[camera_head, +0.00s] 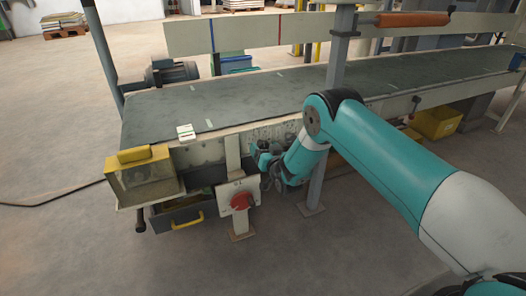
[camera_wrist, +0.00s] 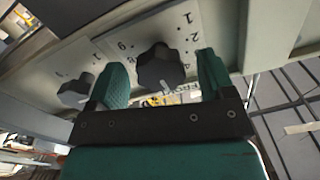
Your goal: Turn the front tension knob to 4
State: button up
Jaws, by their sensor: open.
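A dark lobed knob (camera_wrist: 160,70) sits on a pale dial plate (camera_wrist: 213,17) with printed numbers; 1 and 2 are readable at its upper right. A light mark shows low on the knob, but I cannot tell its exact setting. A second dark knob (camera_wrist: 75,92) with a pale pointer is farther left. In the head view my gripper (camera_head: 263,156) is small at the machine's side, and both knobs are hidden.
The conveyor belt (camera_head: 250,97) runs above the work spot. A post (camera_head: 316,190) stands just right of my gripper. A red round control (camera_head: 240,201) on a white plate and an open drawer (camera_head: 178,216) with a yellow handle are to the left. The floor in front is clear.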

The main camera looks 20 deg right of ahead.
jog(key=shift+w+a, duration=0.15)
jog(key=shift+w, duration=0.55)
jog(key=c, duration=0.9)
jog(key=shift+n, duration=0.3)
jog(key=shift+n, duration=2.6)
jog(key=o, duration=0.9)
